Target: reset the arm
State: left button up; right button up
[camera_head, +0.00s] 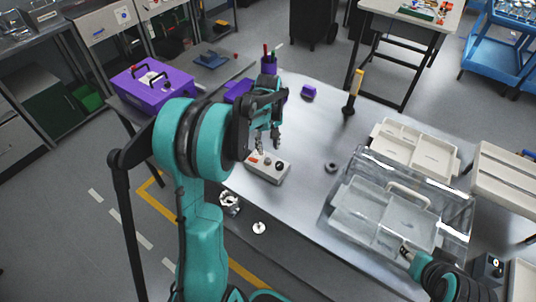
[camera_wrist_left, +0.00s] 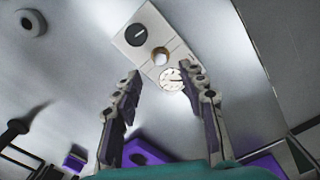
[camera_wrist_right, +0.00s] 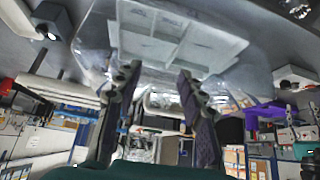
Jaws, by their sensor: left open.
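My left gripper (camera_head: 269,148) hangs above the white control box (camera_head: 268,166) on the metal table. Its fingers are apart with nothing between them. In the left wrist view the left gripper (camera_wrist_left: 160,75) has the control box (camera_wrist_left: 148,38) beyond its fingertips, with a dark knob, a pale round button and a dial. My right gripper (camera_head: 405,250) is at the near right, beside the clear bin, partly hidden by its arm. In the right wrist view the right gripper (camera_wrist_right: 158,72) has its fingers apart and empty, with the clear bin (camera_wrist_right: 230,25) beyond.
The clear bin (camera_head: 345,205) holds pale trays at the table's right. A black ring (camera_head: 331,167), a yellow-handled tool (camera_head: 355,85), a metal housing (camera_head: 229,202) and a small white disc part (camera_head: 259,228) stand around. A purple case (camera_head: 150,90) sits at the left. The table's middle is mostly clear.

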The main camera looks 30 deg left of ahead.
pick_arm(q)
jog(key=s+d+r+m+t+b, duration=0.25)
jog(key=s+d+r+m, duration=0.25)
jog(key=s+d+r, duration=0.4)
jog(key=s+d+f+m+t+b, duration=0.1)
jog(key=s+d+f+m+t, duration=0.3)
jog(key=s, duration=0.5)
jog(key=shift+s+d+f+m+t+b, duration=0.15)
jog(key=shift+s+d+m+t+b, duration=0.25)
jog(key=shift+d+m, duration=0.75)
jog(key=shift+a, duration=0.1)
